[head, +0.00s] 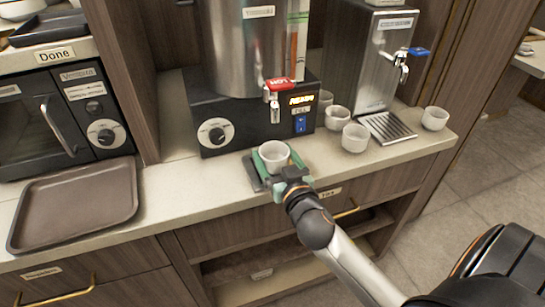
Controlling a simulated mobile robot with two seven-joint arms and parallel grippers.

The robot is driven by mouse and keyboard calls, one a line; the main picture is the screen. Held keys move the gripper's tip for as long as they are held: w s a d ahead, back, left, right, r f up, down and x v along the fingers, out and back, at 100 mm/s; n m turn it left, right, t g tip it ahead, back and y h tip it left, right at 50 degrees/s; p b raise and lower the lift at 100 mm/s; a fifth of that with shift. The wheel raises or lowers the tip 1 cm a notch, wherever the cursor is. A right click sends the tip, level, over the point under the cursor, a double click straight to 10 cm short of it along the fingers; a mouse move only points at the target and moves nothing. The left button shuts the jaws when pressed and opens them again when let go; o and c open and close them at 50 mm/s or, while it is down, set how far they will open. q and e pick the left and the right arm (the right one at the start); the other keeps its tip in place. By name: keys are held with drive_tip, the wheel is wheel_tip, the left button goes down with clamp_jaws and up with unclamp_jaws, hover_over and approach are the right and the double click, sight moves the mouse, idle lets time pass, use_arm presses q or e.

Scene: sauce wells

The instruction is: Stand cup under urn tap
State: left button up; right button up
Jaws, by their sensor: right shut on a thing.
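A small white cup (274,156) is near the counter's front edge, in front of the urn. My right gripper (277,167) is shut on this cup, with its green fingers around it. The steel urn (238,45) stands on a black base (225,112) with a dial and a lit panel. Its tap (275,105) has a red lever and hangs at the base's front. The cup is nearer to me than the tap, not directly below it. I cannot tell whether the cup touches the surface. My left gripper is not in view.
Several white cups (355,138) stand right of the urn. A steel dispenser (374,62) with a blue-levered tap (402,65) has a drip tray (390,128). A brown tray (75,205) lies left, before a black oven (60,120). The counter between tray and cup is clear.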

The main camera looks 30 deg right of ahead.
drive_tip(key=shift+w, duration=0.1)
drive_tip(key=shift+r, duration=0.1)
drive_tip(key=shift+s, duration=0.2)
drive_tip(key=shift+f, duration=0.2)
drive_tip(key=o, duration=1.4)
drive_tip(key=shift+c, duration=0.2)
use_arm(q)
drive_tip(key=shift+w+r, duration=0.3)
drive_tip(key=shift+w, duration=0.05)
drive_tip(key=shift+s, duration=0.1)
